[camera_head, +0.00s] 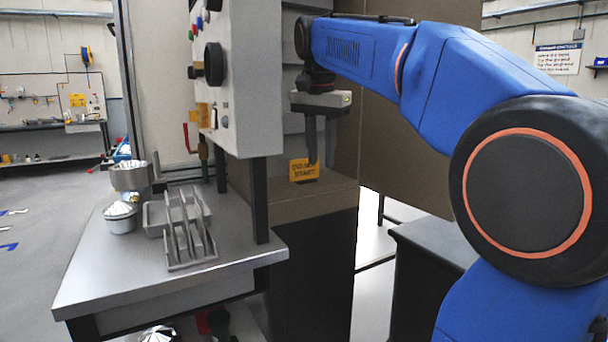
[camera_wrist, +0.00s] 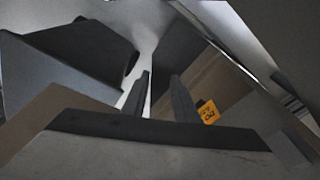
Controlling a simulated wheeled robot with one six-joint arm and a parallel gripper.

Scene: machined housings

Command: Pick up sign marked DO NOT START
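Only "DO" and "START" can be partly read. My gripper (camera_head: 320,163) points down, with its fingertips near the top of the sign; one finger covers part of it. In the wrist view, my gripper (camera_wrist: 160,80) has its two fingers apart with nothing between them. The sign (camera_wrist: 208,112) shows just right of the right finger there, outside the gap. I cannot tell whether the finger touches it.
A grey control panel (camera_head: 245,110) with knobs stands left of my gripper. A metal table (camera_head: 110,275) holds a grey slotted rack (camera_head: 190,235) and metal cups (camera_head: 120,217). A dark cabinet (camera_head: 435,235) stands at the right. Open floor lies at the far left.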

